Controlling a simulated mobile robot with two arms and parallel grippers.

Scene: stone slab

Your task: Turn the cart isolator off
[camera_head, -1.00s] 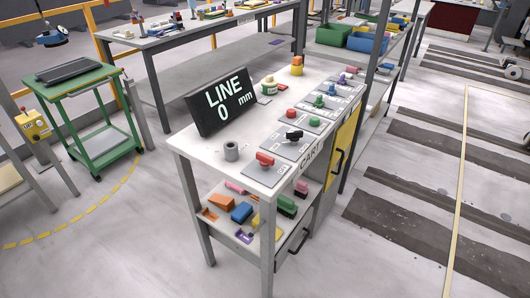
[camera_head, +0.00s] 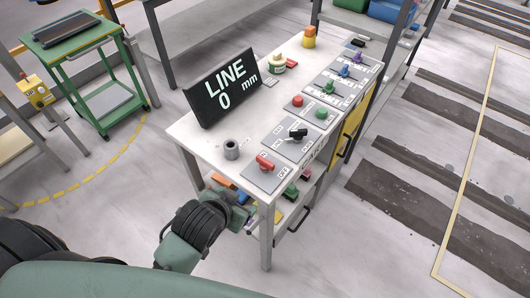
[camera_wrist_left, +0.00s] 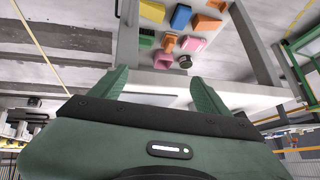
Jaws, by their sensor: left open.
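A red rotary handle (camera_head: 265,163) sits on a grey plate (camera_head: 272,181) at the near corner of the workbench (camera_head: 205,140); it looks like the cart isolator. Small lettering marks the plate, too small to read surely. My left gripper (camera_head: 243,203) is beside and below the near bench edge, left of the handle and apart from it. Its fingers are partly hard to make out there. In the left wrist view, the left gripper (camera_wrist_left: 160,90) shows two green fingers spread apart with nothing between them. My right gripper is not in view.
A black handle (camera_head: 297,132), a red button (camera_head: 298,101) and several coloured knobs line the bench. A grey cylinder (camera_head: 231,149) and the "LINE 0 mm" display (camera_head: 222,88) stand left of the handle. Coloured blocks lie on the shelf below. A green cart (camera_head: 100,85) stands left.

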